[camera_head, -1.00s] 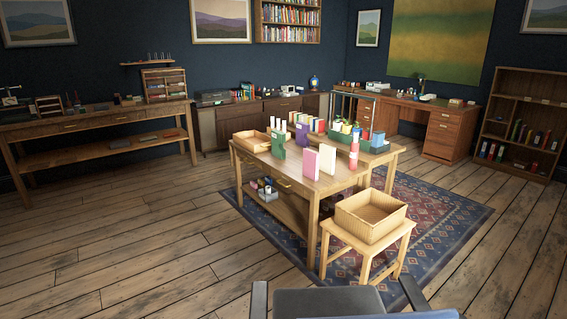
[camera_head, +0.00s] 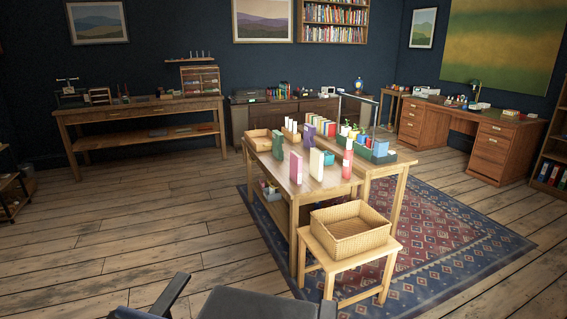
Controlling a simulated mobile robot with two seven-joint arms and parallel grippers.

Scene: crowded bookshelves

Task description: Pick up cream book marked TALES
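A cream book (camera_head: 316,164) stands upright on the near part of the wooden table (camera_head: 281,178). It is too small for me to read any marking on it. A pink-purple book (camera_head: 296,167) stands just left of it, and a green book (camera_head: 278,147) stands farther back to the left. A red bottle-like object (camera_head: 347,164) stands to its right. Neither of my grippers shows in the head view.
A wicker basket (camera_head: 350,230) sits on a wooden stool (camera_head: 316,255) at the table's near end. A planter box (camera_head: 380,158) and a row of books stand behind. A patterned rug (camera_head: 440,240) lies underneath. The plank floor to the left is open.

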